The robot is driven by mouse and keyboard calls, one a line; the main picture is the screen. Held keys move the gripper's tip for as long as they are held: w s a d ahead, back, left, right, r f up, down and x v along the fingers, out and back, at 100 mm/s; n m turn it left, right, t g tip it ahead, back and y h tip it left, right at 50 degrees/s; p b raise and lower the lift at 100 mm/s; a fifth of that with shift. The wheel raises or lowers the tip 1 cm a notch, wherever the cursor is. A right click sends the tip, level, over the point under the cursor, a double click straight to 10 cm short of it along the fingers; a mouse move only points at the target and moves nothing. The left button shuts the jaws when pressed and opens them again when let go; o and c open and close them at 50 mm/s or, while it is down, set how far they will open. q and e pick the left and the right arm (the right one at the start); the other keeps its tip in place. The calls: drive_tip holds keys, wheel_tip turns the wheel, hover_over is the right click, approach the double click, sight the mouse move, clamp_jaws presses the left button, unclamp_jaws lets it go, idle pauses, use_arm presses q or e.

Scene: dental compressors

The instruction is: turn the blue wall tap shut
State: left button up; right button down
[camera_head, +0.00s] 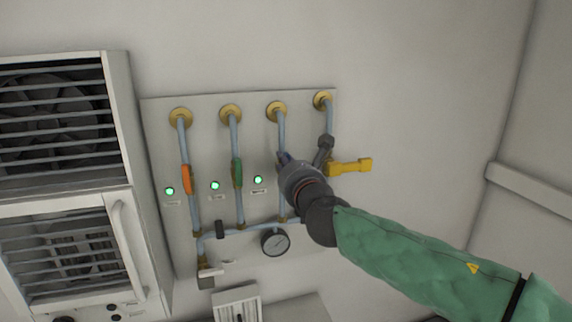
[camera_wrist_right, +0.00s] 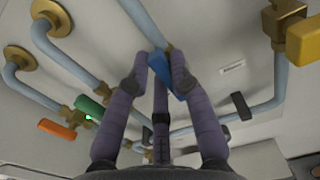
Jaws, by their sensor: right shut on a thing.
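The blue wall tap sits on the third pipe from the left; its blue handle (camera_wrist_right: 161,66) shows between my fingertips in the right wrist view. My right gripper (camera_head: 285,159) reaches the panel from the right in the head view and covers most of this tap. In the wrist view the right gripper (camera_wrist_right: 159,72) is closed on the blue handle, with a finger on each side. The handle looks slanted relative to its pipe. My left gripper is in neither view.
An orange tap (camera_head: 187,179) and a green tap (camera_head: 237,173) are left of the gripper. A yellow tap (camera_head: 350,166) sticks out close on the right. A gauge (camera_head: 275,242) hangs below. A vented cabinet (camera_head: 120,120) stands at the left.

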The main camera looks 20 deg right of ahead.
drive_tip(key=shift+w+d+f+m+b, duration=0.1)
drive_tip(key=shift+d+f+m+b, duration=0.5)
drive_tip(key=shift+m+b, duration=2.2)
drive_tip(key=shift+s+d+f+m+b, duration=0.1)
drive_tip(key=shift+d+f+m+b, duration=0.45)
drive_tip(key=shift+m+b, duration=2.25)
drive_tip(key=shift+w+d+f+m+b, duration=0.1)
drive_tip(key=shift+d+f+m+b, duration=0.45)
drive_tip(key=shift+m+b, duration=2.2)
drive_tip(key=shift+d+r+m+p, duration=0.2)
drive_tip(key=shift+m+p, duration=0.4)
drive_tip(key=shift+m, duration=0.15)
drive_tip(key=c, duration=1.1)
unclamp_jaws()
